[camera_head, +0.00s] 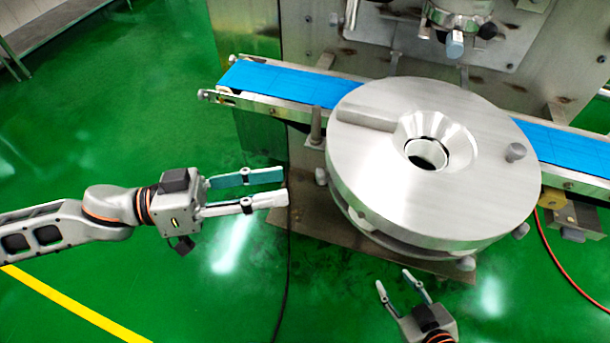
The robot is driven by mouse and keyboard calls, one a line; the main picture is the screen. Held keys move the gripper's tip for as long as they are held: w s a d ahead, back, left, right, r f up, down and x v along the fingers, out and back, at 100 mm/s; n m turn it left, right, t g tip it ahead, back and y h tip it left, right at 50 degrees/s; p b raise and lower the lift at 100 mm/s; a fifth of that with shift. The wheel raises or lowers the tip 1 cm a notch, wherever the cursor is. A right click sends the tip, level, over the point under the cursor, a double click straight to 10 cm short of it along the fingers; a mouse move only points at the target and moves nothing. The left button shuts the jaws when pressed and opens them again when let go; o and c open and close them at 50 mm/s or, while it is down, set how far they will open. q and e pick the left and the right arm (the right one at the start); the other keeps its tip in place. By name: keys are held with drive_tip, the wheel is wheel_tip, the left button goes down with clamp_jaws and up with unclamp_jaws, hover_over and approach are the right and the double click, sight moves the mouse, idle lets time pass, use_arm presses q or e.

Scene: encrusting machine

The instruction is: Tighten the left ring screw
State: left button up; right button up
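A large round metal ring (375,165) with a funnel-like centre hole stands on the machine. A small grey screw knob (321,176) sticks out at its left side; I take it for the left ring screw. My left gripper (286,186) reaches in from the left, level with this knob. Its two fingers are apart, with nothing between them, and the tips end a short way left of the knob. My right gripper (393,279) is low in the picture, below the ring's front edge. Its fingers are spread and empty.
More knobs sit at the ring's front (466,264) and right (520,231). An upright metal post (315,126) stands left of the ring. A blue conveyor belt (290,84) runs behind it. A black cable (288,265) lies on the open green floor.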

sight(323, 177)
use_arm(q)
drive_tip(key=x, duration=0.6)
drive_tip(key=shift+d, duration=0.15)
clamp_jaws()
